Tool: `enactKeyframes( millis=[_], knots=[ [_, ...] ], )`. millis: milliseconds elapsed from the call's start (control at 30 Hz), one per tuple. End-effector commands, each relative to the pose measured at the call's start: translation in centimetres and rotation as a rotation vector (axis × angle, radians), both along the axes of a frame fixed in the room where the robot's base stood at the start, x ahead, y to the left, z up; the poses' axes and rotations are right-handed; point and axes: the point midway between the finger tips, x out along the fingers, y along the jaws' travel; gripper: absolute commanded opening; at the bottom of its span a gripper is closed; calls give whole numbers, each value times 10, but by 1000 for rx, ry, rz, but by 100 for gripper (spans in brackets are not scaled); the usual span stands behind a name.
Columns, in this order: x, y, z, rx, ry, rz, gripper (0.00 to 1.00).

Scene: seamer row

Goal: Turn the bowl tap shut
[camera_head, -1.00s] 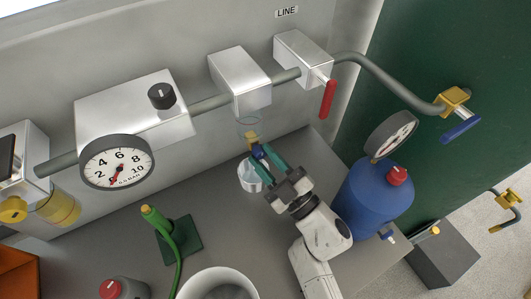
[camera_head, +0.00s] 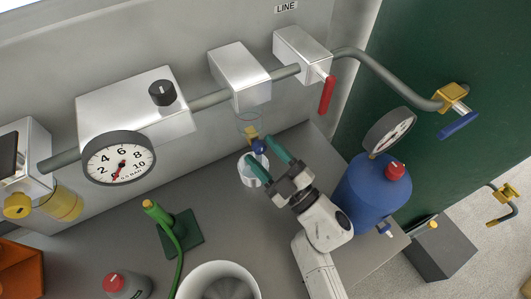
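The bowl tap is a small blue knob (camera_head: 259,146) on a brass fitting (camera_head: 250,132) below a clear bowl (camera_head: 250,118), which hangs under the middle metal box (camera_head: 240,78). My gripper (camera_head: 261,152) comes in from the lower right with its two teal fingers spread apart. The knob shows at the gap between the fingertips. I cannot tell whether either finger touches it. A small pale cup (camera_head: 246,174) stands below the tap, partly hidden by the near finger.
A blue tank (camera_head: 365,200) with a gauge (camera_head: 389,132) stands right of my arm. A red lever (camera_head: 327,95) hangs from the right box. A green hose on a stand (camera_head: 185,235) and a white bucket (camera_head: 218,280) are at the lower left.

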Motion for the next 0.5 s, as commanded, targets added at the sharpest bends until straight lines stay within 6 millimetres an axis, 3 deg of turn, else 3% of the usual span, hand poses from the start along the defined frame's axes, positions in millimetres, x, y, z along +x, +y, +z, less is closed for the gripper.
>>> enactKeyframes(
  millis=[267,500],
  knots=[
    [-1,-2,-2,1,1,-1,57],
    [-23,-27,-14,-2,3,-4,57]
  ],
)
